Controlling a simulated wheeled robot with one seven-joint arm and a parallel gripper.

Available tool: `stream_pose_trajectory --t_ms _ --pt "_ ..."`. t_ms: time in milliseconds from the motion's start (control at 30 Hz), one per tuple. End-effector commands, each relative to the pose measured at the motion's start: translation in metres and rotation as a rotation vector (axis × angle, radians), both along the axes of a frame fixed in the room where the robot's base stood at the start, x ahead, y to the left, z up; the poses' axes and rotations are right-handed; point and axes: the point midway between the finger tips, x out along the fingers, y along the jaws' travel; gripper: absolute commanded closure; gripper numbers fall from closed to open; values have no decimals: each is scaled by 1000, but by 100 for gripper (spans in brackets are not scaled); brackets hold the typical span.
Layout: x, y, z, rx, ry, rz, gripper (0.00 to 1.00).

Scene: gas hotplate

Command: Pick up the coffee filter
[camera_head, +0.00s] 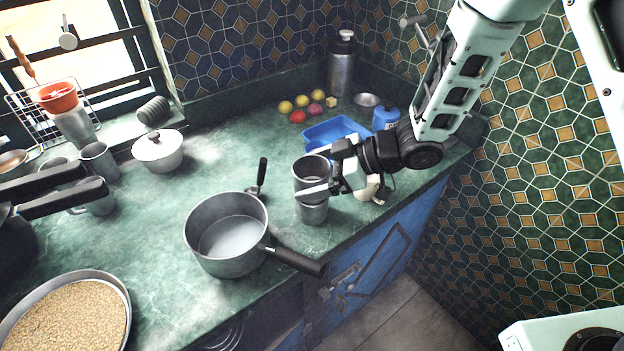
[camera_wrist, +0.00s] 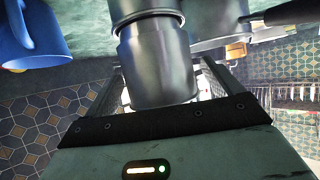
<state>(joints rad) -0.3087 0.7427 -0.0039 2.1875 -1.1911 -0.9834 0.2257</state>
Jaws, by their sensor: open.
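The coffee filter (camera_head: 311,211) looks like a grey metal cylinder in two stacked parts. It stands upright on the green counter near the front edge, right of the saucepan. My gripper (camera_head: 322,172) reaches it from the right, with the fingers open around its upper part. In the wrist view the filter (camera_wrist: 158,58) sits between the two spread fingers of my gripper (camera_wrist: 160,90), with a gap visible at the left finger. Whether the right finger touches it I cannot tell. The far finger is partly hidden in the head view.
A saucepan (camera_head: 205,240) stands close left of the filter, its black handle (camera_head: 295,262) pointing toward the front edge. A black-handled utensil (camera_head: 261,178) lies behind. A blue tray (camera_head: 322,133) and blue mug (camera_head: 385,118) are at the back right. A tiled wall (camera_head: 540,170) bounds the right side.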

Motion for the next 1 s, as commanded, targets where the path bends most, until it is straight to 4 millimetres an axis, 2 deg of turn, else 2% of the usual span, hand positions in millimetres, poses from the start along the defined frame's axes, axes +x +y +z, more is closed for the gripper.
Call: stream_pose_trajectory --t_ms 233,267,400,433,767,867,1000 --pt "1 3 -2 0 0 -1 9" --pt "1 3 -2 0 0 -1 12" --pt "1 2 -2 0 0 -1 51" --pt "1 2 -2 0 0 -1 57" --pt "1 2 2 1 -2 0 58" --pt "1 2 13 1 -5 0 58" --pt "2 3 40 3 -8 -1 58"
